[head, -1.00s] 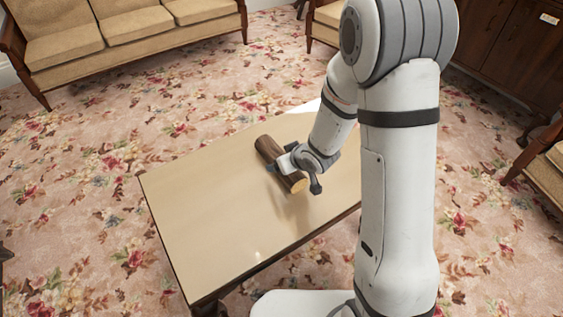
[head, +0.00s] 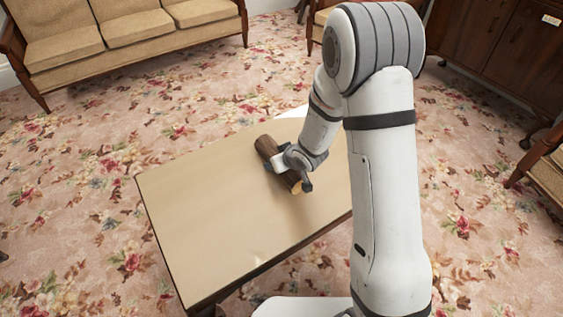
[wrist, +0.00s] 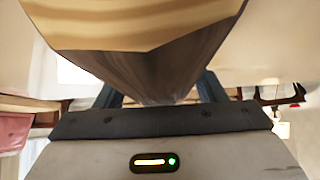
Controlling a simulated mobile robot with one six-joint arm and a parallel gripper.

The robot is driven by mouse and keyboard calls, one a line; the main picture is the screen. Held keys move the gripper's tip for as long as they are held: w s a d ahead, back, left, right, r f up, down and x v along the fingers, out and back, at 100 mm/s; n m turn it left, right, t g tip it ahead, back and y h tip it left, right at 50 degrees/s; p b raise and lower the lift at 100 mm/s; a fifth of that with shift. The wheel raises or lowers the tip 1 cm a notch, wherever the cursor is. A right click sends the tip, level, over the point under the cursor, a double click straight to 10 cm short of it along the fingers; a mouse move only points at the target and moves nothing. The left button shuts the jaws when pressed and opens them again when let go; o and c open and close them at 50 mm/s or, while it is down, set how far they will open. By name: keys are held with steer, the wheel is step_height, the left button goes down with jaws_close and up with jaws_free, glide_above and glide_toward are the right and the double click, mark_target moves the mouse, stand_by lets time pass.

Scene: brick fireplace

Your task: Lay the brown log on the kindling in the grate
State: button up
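The brown log (head: 267,147) is on or just above the tabletop, slanted, with a pale cut end at its near end. My gripper (head: 288,174) is over the log's near half, with one finger on each side. In the wrist view, the log (wrist: 150,65) fills the upper middle, very close to the camera, and hides much of the fingers of my gripper (wrist: 158,92). Whether the fingers press on the log cannot be told. The grate and the kindling are not in view.
The log is at the table (head: 215,215), whose left and front parts are bare. A tan sofa (head: 115,45) stands at the back left. A dark wooden cabinet (head: 500,50) is at the back right, an armchair (head: 545,165) at the right edge. Flowered carpet lies between.

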steer(key=c, duration=1)
